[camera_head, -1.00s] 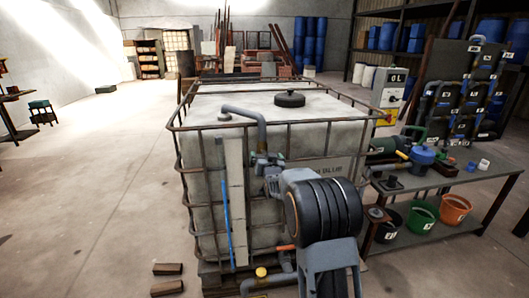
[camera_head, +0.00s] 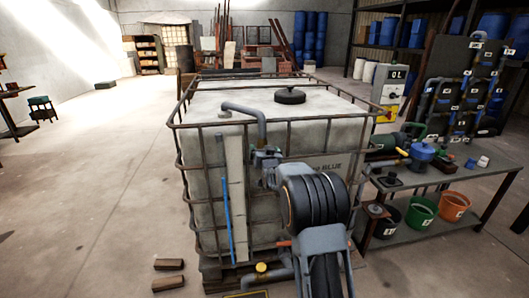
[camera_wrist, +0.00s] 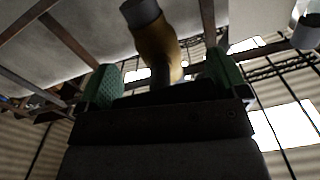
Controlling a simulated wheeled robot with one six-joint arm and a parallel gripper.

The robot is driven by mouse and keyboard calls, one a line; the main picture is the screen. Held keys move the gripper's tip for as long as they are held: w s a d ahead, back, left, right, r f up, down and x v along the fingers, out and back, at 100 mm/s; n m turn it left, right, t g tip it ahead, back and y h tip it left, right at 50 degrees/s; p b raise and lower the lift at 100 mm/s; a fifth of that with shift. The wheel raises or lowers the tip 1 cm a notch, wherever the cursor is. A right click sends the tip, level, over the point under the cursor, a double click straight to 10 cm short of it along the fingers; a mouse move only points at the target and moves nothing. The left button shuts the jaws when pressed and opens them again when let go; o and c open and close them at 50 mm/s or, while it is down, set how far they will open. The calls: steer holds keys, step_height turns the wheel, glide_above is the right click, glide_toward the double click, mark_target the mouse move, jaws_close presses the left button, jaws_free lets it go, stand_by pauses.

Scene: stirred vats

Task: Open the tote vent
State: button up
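The tote (camera_head: 345,135) is a big pale tank in a rusty wire cage, marked with lettering ending in BLUE. A round black cap (camera_head: 290,95) sits on its top. A small grey fitting (camera_head: 224,113) is at the top's near left edge. I cannot tell which is the vent. A grey bent pipe (camera_head: 243,109) reaches over the near edge. My gripper (camera_head: 265,157) is in front of the tote's near face, below that pipe's end. In the wrist view, its green-padded fingers (camera_wrist: 163,80) are apart. A brownish pipe-like piece (camera_wrist: 155,42) shows beyond and between them; contact is unclear.
A blue strip (camera_head: 227,215) runs down the tote's front. A yellow-capped valve (camera_head: 261,267) is low down. A bench (camera_head: 430,182) with valves, pots and buckets stands close at right. Blocks (camera_head: 168,265) lie on the floor.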

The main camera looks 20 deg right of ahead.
steer(key=shift+f+n+b, duration=0.15)
steer(key=shift+n+b, duration=0.15)
steer(key=shift+b, duration=0.3)
steer(key=shift+c, duration=0.3)
steer(key=shift+f+b, duration=0.1)
steer(key=shift+b, duration=0.4)
steer(key=n+b, duration=0.2)
steer(key=b, duration=0.2)
steer(key=shift+f+n, duration=0.1)
steer(key=shift+n, duration=0.3)
steer(key=n+b, duration=0.3)
steer(key=b, duration=0.1)
steer(key=shift+n+b, duration=0.35)
steer(key=shift+n, duration=0.05)
steer(key=n+b, duration=0.3)
steer(key=b, duration=0.1)
steer(key=shift+n, duration=0.3)
steer(key=n+b, duration=0.3)
steer(key=n, duration=0.1)
steer(key=shift+r+b, duration=0.25)
steer(key=shift+b, duration=0.1)
steer(key=shift+r+n+b, duration=0.15)
steer(key=shift+n+b, duration=0.5)
steer(key=shift+n, duration=0.85)
